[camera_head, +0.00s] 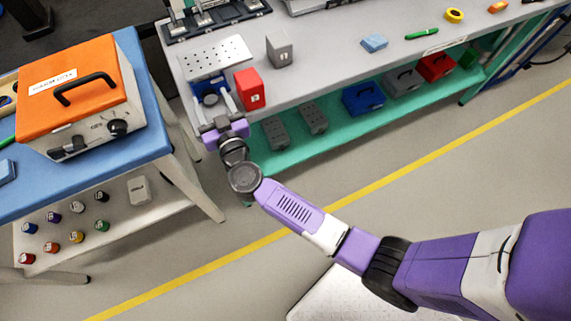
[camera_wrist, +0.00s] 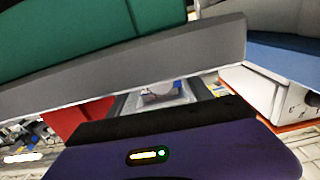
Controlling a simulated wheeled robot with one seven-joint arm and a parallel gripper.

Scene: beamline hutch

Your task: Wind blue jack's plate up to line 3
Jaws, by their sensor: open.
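The jack's pale perforated plate (camera_head: 212,57) sits level near the left front corner of the grey bench. A dark blue-grey round part (camera_head: 210,100), seemingly the jack's knob, shows below the plate's front edge. My gripper (camera_head: 208,92) is open, with one finger on each side of that round part. I cannot tell whether the fingers touch it. The wrist view shows a small blue part (camera_wrist: 176,85) on a pale body beyond my gripper, which fills the bottom. The scale and line 3 cannot be made out, so the plate's height against it cannot be read.
A red block (camera_head: 250,90) stands close right of my gripper, with a grey block (camera_head: 280,50) behind it. A blue table (camera_head: 150,110) with an orange-topped instrument (camera_head: 75,85) is close on the left. The green lower shelf (camera_head: 350,128) holds several bins.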

